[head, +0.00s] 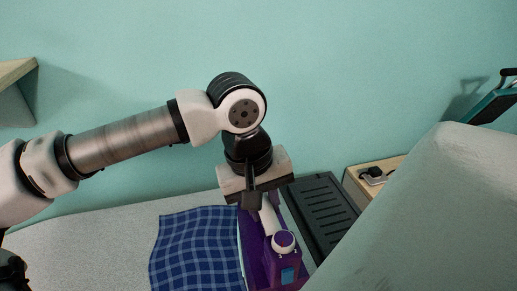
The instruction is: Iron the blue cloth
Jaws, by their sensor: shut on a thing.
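The blue checked cloth (198,250) lies spread on the pale grey surface in the lower middle of the head view, cut off by the bottom edge. A purple iron (287,268) with a white handle and dial is just right of the cloth. My gripper (262,203) points down and is shut on the iron's handle. The iron's left side is close to the cloth's right edge; I cannot tell whether it touches the cloth. The fingertips and part of the handle are hidden by the gripper body.
A dark slatted rest (322,212) lies right of the iron. A wooden ledge (362,186) with a dark plug or socket (374,175) is behind it. A large pale grey form (430,215) fills the lower right. The grey surface (95,250) left of the cloth is clear.

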